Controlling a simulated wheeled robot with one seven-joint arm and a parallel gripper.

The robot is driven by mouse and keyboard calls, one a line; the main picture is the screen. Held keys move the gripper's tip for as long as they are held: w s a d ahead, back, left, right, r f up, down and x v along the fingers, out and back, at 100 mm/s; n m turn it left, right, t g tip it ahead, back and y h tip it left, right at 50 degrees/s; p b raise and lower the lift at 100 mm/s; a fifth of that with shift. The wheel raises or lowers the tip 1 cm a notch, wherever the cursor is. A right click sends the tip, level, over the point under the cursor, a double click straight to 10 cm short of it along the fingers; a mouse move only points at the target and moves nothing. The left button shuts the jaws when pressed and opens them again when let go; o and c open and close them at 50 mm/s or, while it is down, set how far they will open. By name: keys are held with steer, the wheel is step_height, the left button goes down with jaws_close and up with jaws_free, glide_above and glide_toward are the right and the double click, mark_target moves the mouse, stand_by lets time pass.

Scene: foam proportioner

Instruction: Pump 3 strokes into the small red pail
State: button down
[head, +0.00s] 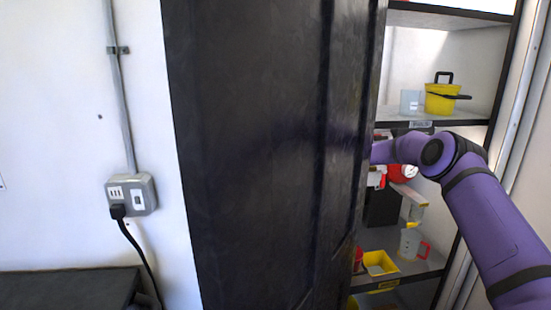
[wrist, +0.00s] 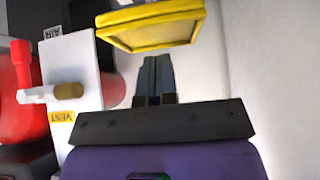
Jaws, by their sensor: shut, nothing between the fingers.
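In the head view a red proportioner (head: 402,172) with a round gauge shows on the middle shelf, partly hidden by my purple arm. In the wrist view a red body (wrist: 15,85) stands at left beside a white panel (wrist: 85,72) with "AIR" and "VENT" labels and a small tap (wrist: 58,93). My gripper (wrist: 153,65) is shut and empty, right of this panel. A small red container (head: 358,257), perhaps the red pail, shows partly behind the dark door on a lower shelf. The head view hides my gripper.
A dark door (head: 265,150) covers the cabinet's left side. A yellow tray (head: 381,258) and a clear jug (head: 411,243) with red handle stand on the lower shelf. A yellow pot (head: 441,100) stands above. A yellow object (wrist: 150,28) lies just beyond my fingertips in the wrist view.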

steer(key=shift+r, duration=0.1)
steer(key=shift+r, duration=1.9)
